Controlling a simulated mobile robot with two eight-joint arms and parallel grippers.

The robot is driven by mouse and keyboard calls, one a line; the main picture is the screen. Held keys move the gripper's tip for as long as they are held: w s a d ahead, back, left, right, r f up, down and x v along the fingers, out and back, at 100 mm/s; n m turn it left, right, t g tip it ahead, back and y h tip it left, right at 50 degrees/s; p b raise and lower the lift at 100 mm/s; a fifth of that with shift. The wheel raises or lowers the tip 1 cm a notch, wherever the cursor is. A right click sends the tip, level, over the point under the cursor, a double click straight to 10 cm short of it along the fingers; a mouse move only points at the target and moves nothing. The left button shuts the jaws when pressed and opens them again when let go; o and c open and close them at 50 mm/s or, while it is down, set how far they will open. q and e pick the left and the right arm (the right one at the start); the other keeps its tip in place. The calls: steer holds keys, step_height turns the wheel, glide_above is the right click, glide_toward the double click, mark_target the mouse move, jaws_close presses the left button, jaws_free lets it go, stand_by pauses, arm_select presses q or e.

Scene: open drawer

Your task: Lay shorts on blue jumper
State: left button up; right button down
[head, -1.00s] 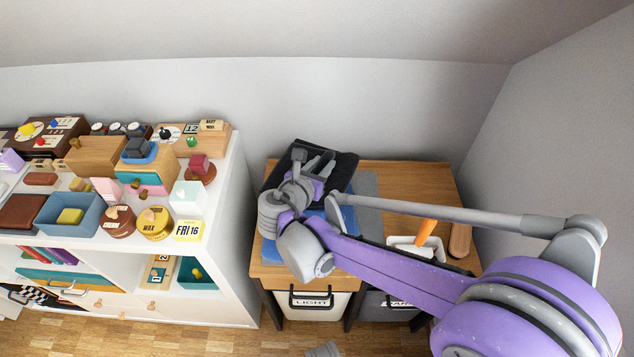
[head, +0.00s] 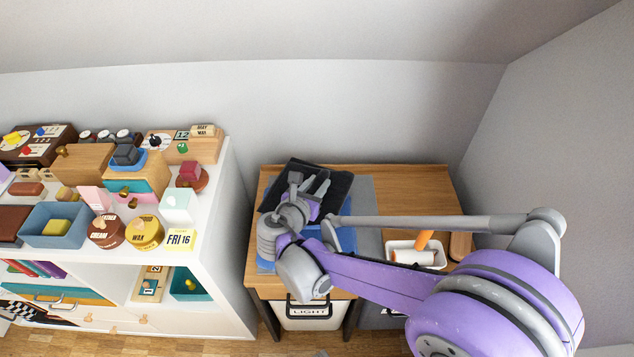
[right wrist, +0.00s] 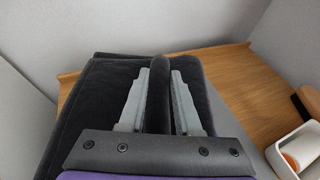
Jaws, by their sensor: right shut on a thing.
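The dark shorts (head: 338,190) are a folded black cloth at the back left of the wooden table. My right gripper (head: 318,186) is over them. In the right wrist view its two grey fingers (right wrist: 158,98) pinch a raised fold of the shorts (right wrist: 95,95). The blue jumper (head: 345,238) shows only partly, below and beside the shorts and my right arm. The shorts overlap its back part in the picture; I cannot tell whether they fully rest on it. My left gripper is not in view.
A grey mat (head: 368,240) lies under the jumper on the table (head: 400,200). A white tray (head: 402,262) with an orange-handled roller stands at the right. A white shelf (head: 215,220) crowded with toys and boxes stands left. Walls close off the back and right.

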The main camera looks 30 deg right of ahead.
steer(key=c, duration=0.6)
jaws_free()
steer(key=shift+f, duration=0.1)
